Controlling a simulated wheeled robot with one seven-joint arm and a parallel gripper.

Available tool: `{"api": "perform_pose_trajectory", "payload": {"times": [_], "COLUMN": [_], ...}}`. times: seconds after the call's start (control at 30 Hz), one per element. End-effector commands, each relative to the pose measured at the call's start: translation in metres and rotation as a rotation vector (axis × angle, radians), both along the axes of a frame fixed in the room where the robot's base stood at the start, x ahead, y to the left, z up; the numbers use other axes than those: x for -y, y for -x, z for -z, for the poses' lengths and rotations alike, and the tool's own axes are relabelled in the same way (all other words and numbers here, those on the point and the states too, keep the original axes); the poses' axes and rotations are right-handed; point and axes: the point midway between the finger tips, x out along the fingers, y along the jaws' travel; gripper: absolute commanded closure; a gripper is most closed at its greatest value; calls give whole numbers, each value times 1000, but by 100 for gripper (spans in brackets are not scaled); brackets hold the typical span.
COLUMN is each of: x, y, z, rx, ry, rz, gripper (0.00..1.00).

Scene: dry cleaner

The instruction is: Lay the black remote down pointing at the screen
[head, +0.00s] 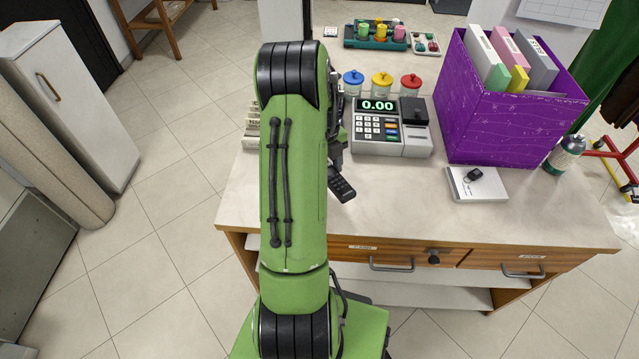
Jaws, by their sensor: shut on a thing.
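The black remote (342,186) shows just right of my green arm, above or at the front left of the counter; I cannot tell whether it touches the top. It is tilted in the picture, its buttons showing, its upper end at my gripper. My gripper (335,163) is mostly hidden behind my arm, and it is shut on the remote. The lit screen (377,105) reads 0.00 on the grey cash register (404,142), behind and to the right of the remote.
The pale counter (400,205) is bare before the register. A white box with a black key fob (474,174) lies at right, by a purple bin (490,130) of folders. Blue, yellow and red lidded jars (382,84) stand behind the register. A spray can (564,153) stands right.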

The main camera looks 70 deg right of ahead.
Motion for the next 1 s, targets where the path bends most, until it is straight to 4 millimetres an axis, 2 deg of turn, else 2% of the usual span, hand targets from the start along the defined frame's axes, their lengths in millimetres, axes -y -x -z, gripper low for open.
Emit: {"api": "perform_pose_trajectory", "payload": {"times": [0.03, 0.17, 0.33, 0.67, 0.7, 0.87, 1.0], "x": [0, 0, 0, 1, 1, 1, 1], "y": [0, 0, 0, 0, 0, -1, 0], "z": [13, 29, 58, 63, 64, 62, 62], "rx": [-1, 0, 0, 1, 1, 1, 1], "ry": [-1, 1, 0, 3, 3, 3, 3], "rz": [-1, -2, -3, -4, -4, -4, -4], "gripper": [92, 92, 92, 92, 50, 26, 26]}}
